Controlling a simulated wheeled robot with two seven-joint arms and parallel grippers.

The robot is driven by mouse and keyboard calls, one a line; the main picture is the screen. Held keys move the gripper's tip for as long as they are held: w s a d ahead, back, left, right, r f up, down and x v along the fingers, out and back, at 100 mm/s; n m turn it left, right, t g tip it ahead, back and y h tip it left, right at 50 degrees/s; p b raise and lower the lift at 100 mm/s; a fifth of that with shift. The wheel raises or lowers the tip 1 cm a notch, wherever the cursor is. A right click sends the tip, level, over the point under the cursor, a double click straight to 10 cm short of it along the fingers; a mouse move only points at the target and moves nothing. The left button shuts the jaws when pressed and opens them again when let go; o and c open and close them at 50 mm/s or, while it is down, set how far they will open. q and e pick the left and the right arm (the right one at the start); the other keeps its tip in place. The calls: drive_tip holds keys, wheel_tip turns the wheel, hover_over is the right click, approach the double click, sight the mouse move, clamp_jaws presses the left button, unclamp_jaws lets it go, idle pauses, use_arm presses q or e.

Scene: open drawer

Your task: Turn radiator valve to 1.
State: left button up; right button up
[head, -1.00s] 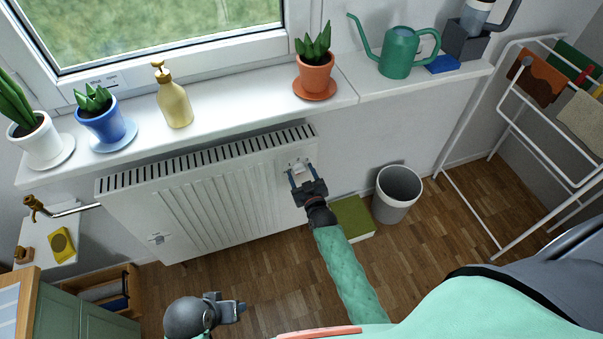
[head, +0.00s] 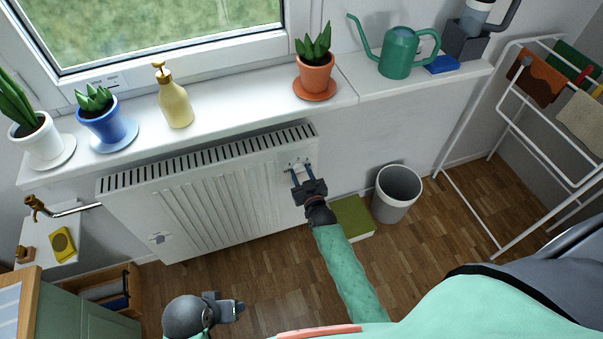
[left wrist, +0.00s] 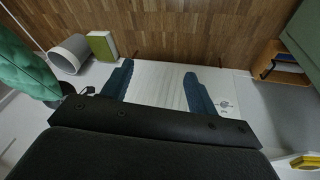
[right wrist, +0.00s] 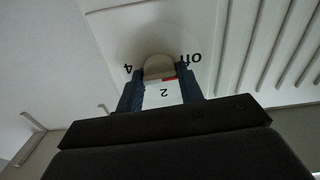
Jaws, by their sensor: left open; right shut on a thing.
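The white radiator (head: 215,200) hangs under the window sill. The valve knob (right wrist: 160,67) sits at its upper right, between the fingers of my right gripper (right wrist: 162,90). In the right wrist view the marks "4", "off" and "2" show upside down around the knob, and a small red mark lies on it close to the "2". The "1" is not visible, and I cannot tell the exact setting. In the head view my right gripper (head: 302,172) is shut on the knob and hides most of it. My left gripper (head: 238,306) is open and empty, low in front of the radiator.
A grey bin (head: 398,190) and a green box (head: 352,216) stand on the floor right of my right arm. Potted plants, a soap bottle (head: 174,100) and a watering can (head: 400,52) stand on the sill.

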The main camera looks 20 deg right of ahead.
drive_tip(key=m+p, duration=0.1)
drive_tip(key=m, duration=0.2)
drive_tip(key=shift+r, duration=0.1)
drive_tip(key=m, duration=0.2)
drive_tip(key=shift+m, duration=0.4)
use_arm(q)
drive_tip(key=shift+s+a+r+g+y+p, duration=0.15)
drive_tip(key=shift+s+a+r, duration=0.15)
drive_tip(key=shift+a+r, duration=0.4)
drive_tip(key=shift+s+a+r+g+y+p, duration=0.15)
drive_tip(key=shift+s+a+r, duration=0.1)
drive_tip(key=shift+a+r, duration=0.4)
use_arm(e)
drive_tip(key=shift+m, duration=1.5)
use_arm(q)
drive_tip(key=shift+r, duration=0.1)
use_arm(e)
drive_tip(key=o, duration=1)
use_arm(q)
drive_tip(key=shift+d, duration=0.15)
use_arm(e)
drive_tip(key=shift+s, duration=0.1)
